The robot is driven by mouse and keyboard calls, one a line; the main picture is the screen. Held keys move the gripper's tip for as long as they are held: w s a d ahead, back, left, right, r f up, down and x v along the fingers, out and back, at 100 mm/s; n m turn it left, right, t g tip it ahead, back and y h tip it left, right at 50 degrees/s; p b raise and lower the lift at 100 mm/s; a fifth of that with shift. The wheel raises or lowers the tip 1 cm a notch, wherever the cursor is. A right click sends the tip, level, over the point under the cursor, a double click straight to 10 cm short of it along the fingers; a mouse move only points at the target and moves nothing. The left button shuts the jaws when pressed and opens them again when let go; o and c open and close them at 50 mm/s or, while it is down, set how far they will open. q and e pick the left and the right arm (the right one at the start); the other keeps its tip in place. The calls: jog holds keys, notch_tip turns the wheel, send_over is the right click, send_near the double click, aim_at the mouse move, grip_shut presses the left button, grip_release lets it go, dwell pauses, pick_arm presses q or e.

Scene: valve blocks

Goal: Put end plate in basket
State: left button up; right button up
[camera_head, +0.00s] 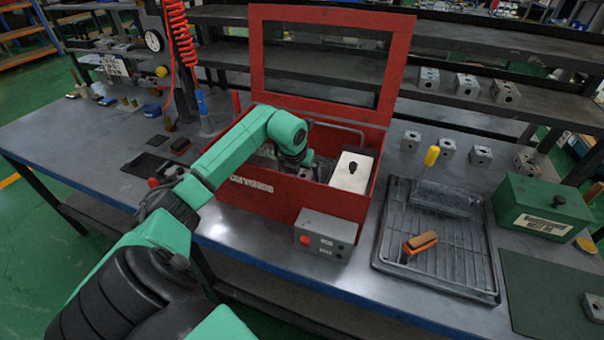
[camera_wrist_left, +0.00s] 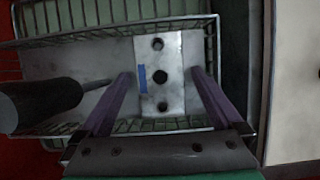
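My left gripper (camera_head: 310,170) reaches down into the open red box (camera_head: 262,192); its fingertips are mostly hidden there in the head view. In the left wrist view, the fingers (camera_wrist_left: 160,76) are open. The end plate (camera_wrist_left: 172,52), a pale metal plate with dark holes and a blue mark, lies between and beyond the fingertips, with small gaps on both sides. Wire basket walls (camera_wrist_left: 95,36) surround the plate, and it appears to lie inside the basket. My right gripper is not in view.
A dark cylinder (camera_wrist_left: 42,102) lies left of the fingers. A white panel (camera_head: 352,172) fills the box's right part. The raised red lid (camera_head: 258,60) stands behind. A control box (camera_head: 325,234) stands in front, and a wire rack (camera_head: 447,262) with a brush (camera_head: 420,243) is to the right.

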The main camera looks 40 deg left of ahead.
pick_arm(q)
jog(key=shift+r, duration=0.5)
jog(key=b+v, duration=0.1)
jog(key=v, duration=1)
jog(key=shift+s, duration=0.2)
jog(key=shift+d+r, duration=0.1)
jog(key=shift+r, duration=0.1)
